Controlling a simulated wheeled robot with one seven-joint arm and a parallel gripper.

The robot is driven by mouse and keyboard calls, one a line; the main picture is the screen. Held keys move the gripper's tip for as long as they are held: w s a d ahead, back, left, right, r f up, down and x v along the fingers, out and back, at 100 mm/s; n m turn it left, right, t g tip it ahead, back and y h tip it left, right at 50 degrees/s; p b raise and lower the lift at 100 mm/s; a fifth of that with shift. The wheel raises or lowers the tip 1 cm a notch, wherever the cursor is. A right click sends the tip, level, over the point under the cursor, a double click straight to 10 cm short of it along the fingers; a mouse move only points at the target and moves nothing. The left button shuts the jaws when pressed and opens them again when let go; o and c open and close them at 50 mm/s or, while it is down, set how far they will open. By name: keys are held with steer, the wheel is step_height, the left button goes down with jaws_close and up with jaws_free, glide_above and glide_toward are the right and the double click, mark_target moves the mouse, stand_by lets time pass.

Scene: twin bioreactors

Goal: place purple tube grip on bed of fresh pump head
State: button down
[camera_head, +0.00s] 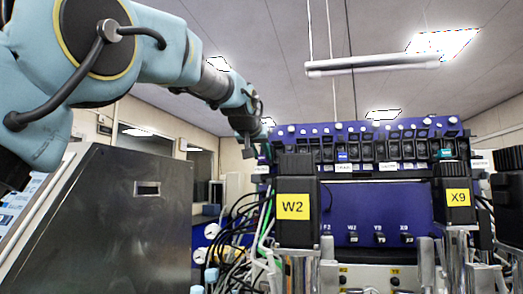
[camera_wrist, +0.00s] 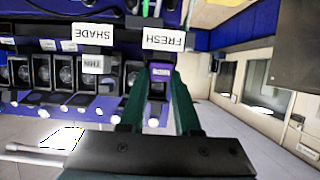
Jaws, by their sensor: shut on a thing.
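In the wrist view, which shows the rack upside down, the two dark green fingers of my gripper (camera_wrist: 160,90) are closed around a small purple tube grip (camera_wrist: 160,71) with a tiny label. The grip is in front of the rack by the white FRESH label (camera_wrist: 163,38). The fresh pump head (camera_wrist: 154,113) shows partly between the fingers, with a white knob. I cannot tell whether the grip touches its bed. In the head view my gripper (camera_head: 249,149) is at the left end of the blue pump rack (camera_head: 370,131); the grip cannot be made out there.
Black motor W2 (camera_head: 295,165) and motor X9 (camera_head: 456,175) stand before the rack. A steel cabinet (camera_head: 120,220) is at left, with cables beside it.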

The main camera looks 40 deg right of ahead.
steer(key=shift+f, duration=0.1)
steer(key=c, duration=1.1)
jaws_free()
steer(key=shift+f, duration=0.1)
steer(key=o, duration=0.5)
steer(key=shift+r, duration=0.25)
steer(key=shift+b+v, duration=2.75)
steer(key=shift+v, duration=3.3)
